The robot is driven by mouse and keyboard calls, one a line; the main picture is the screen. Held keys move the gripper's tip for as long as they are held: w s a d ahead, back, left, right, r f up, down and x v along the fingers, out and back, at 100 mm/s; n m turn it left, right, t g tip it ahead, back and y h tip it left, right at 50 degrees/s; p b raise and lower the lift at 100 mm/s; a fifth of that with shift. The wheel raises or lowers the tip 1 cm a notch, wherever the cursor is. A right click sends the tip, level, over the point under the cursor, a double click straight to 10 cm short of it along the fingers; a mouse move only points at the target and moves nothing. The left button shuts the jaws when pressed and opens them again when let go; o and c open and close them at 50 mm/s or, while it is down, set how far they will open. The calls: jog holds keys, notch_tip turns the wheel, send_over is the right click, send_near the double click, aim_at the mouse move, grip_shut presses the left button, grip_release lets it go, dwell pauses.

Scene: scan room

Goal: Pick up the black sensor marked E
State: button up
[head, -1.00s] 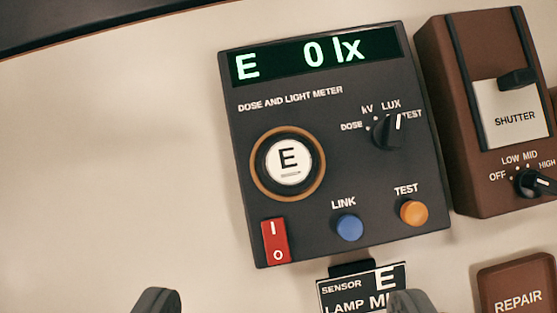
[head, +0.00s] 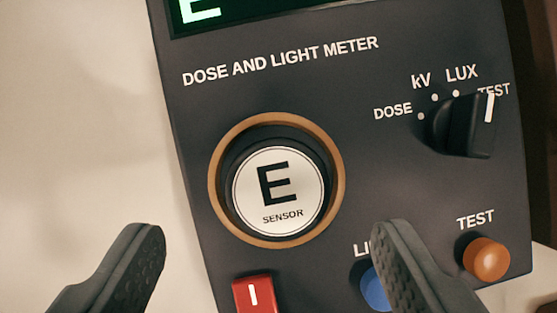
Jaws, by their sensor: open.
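The black sensor marked E (head: 277,192) sits in a round tan-rimmed socket (head: 214,190) on the dark dose and light meter (head: 290,95). Its white face reads "E SENSOR" and its black side shows around the face. My gripper (head: 268,235) is open and empty. Its two grey fingers show at the bottom of the view, one left and one right of the sensor. Neither finger appears to touch the sensor. The right finger covers part of the blue LINK button (head: 374,289).
A red switch (head: 255,294) is just below the socket. An orange TEST button (head: 487,258) and a black selector knob (head: 466,126) stand out at the right. Part of the lit display (head: 240,10) shows at the top. The pale table (head: 80,120) at the left is bare.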

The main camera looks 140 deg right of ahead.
aim_at(278, 201)
jog(key=shift+d+x, duration=0.15)
jog(key=shift+x, duration=1)
jog(key=shift+d+x, duration=0.1)
jog(key=shift+x, duration=1.1)
jog(key=c, duration=1.2)
